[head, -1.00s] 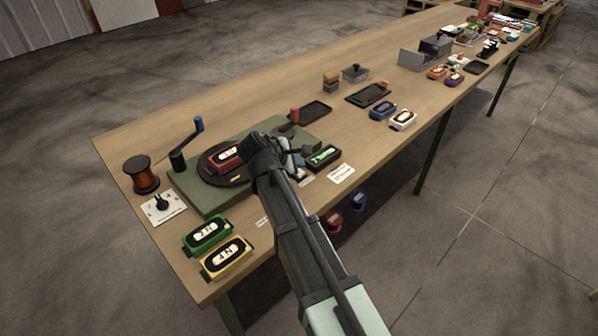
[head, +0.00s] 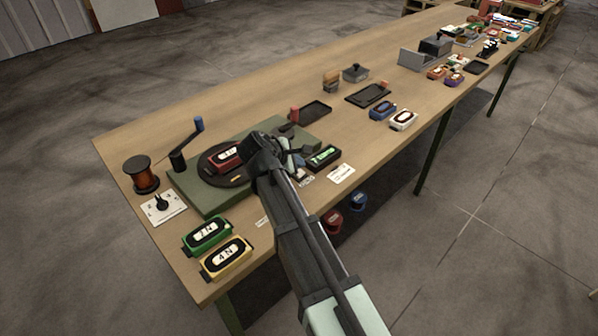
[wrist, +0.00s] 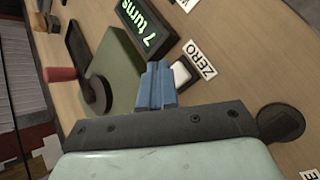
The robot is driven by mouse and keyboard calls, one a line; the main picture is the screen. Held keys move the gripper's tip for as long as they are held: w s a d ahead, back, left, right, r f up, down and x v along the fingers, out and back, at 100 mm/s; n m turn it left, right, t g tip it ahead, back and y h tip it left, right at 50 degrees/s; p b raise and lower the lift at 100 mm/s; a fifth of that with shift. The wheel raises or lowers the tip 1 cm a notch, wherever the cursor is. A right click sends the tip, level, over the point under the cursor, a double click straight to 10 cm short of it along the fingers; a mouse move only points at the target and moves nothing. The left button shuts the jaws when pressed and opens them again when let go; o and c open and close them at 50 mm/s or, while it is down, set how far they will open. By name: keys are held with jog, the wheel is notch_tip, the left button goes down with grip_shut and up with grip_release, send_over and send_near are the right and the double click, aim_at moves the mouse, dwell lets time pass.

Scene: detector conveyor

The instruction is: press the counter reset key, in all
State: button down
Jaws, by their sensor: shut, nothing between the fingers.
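The white key (wrist: 181,74) lies beside a printed ZERO label (wrist: 200,59) in the wrist view. The counter display (wrist: 146,27) above it reads "7 turns" in green; it also shows in the head view (head: 324,157). My gripper (wrist: 157,72) is shut and empty, its blue fingers together right beside the key and overlapping its left edge in the picture. I cannot tell whether the tips touch the key. In the head view my gripper (head: 296,159) is just left of the display, and my arm partly hides the key area.
A green winder base (head: 199,199) with a black disc, a red block and a blue-handled crank (head: 198,125) stands left of my gripper. A red-handled lever (head: 295,115) is behind. Green (head: 205,234) and yellow (head: 226,258) blocks sit at the front left.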

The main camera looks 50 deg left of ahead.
jog(key=shift+f, duration=0.2)
dwell(0.5)
jog(key=shift+f, duration=0.25)
jog(key=shift+f, duration=0.45)
dwell(0.9)
jog(key=shift+r, duration=0.1)
dwell(0.4)
jog(key=shift+r, duration=0.8)
jog(key=shift+r, duration=2.55)
